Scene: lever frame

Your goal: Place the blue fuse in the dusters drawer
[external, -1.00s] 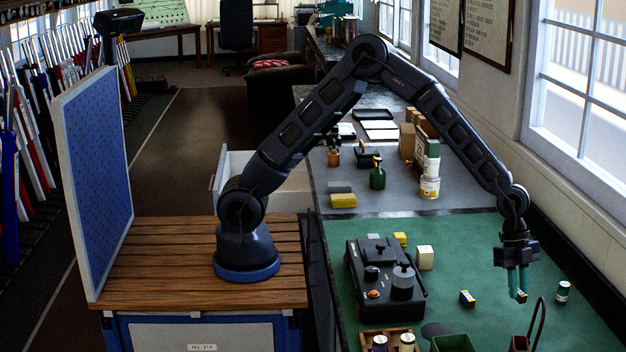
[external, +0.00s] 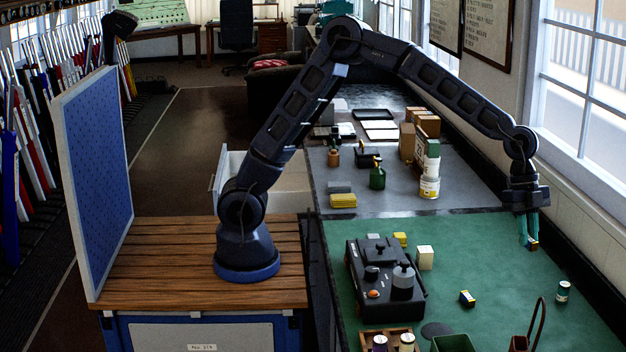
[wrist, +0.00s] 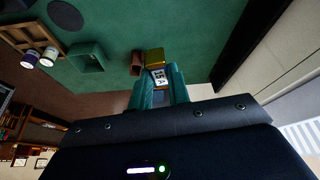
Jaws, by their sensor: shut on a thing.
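My gripper (external: 528,234) has teal fingers pointing down, above the right side of the green mat. It is shut on a small fuse (external: 533,245), which shows blue with a yellowish part. In the wrist view the fuse (wrist: 159,77) sits between the fingertips (wrist: 162,88), with a white label reading 15A and a yellow end; the fingers hide much of it. A similar small yellow and dark fuse with a white label (external: 467,299) lies on the mat. A pale drawer (external: 218,180) stands open behind my base; I see no readable dusters label.
A black instrument box (external: 362,262) with knobs stands on the green mat (external: 480,250). A white block (external: 425,258), a small can (external: 563,291), a green bin (external: 452,343) and a wooden rack (wrist: 33,32) are around it. Cans and bottles crowd the grey bench behind. The window wall is close on the right.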

